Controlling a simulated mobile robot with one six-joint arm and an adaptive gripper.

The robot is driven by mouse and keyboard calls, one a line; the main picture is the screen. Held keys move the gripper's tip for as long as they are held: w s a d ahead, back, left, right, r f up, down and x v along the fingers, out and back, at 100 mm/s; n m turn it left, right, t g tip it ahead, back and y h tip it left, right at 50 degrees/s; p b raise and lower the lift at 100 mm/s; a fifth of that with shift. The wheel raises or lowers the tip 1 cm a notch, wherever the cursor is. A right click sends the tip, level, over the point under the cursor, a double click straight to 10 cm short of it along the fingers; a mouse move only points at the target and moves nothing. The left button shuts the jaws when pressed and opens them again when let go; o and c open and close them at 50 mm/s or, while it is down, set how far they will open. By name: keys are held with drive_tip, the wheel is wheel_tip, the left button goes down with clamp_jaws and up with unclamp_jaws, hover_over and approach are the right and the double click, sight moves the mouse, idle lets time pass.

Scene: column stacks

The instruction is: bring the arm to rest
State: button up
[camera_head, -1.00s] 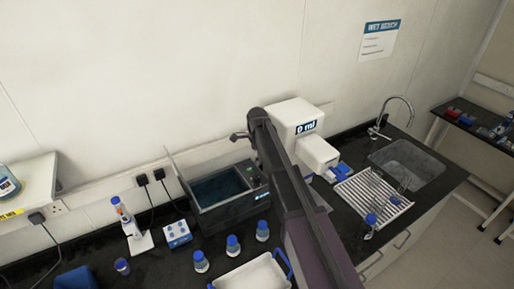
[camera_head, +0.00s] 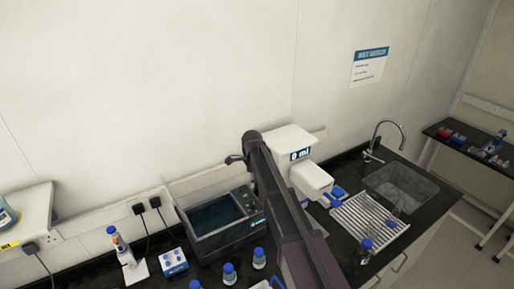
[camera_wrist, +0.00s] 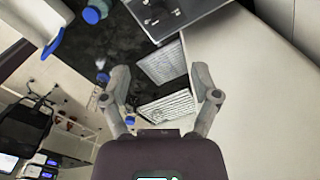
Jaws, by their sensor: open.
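My gripper (camera_wrist: 163,100) shows in the wrist view with its two fingers spread apart and nothing between them. In the head view my arm reaches up from the bottom over the bench, in front of the white dispenser (camera_head: 312,180) marked "0 ml". The gripper's fingertips are hard to make out there. In the wrist view the gripper is held clear of the bench, with the white wall (camera_wrist: 275,90) to the right of its fingers.
A dark water bath (camera_head: 228,238) stands left of my arm. Blue-capped bottles (camera_head: 259,258) stand in front of it. A drying rack (camera_head: 370,222), a sink (camera_head: 402,187) and its tap lie to the right. A pipette on a stand (camera_head: 124,250) is at the left.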

drive_tip(key=s+d+f+n+b, duration=1.7)
drive_tip(key=s+d+f+b, duration=0.5)
drive_tip(key=s, duration=0.4)
drive_tip(key=shift+d, duration=0.45)
drive_tip(key=shift+f, duration=0.1)
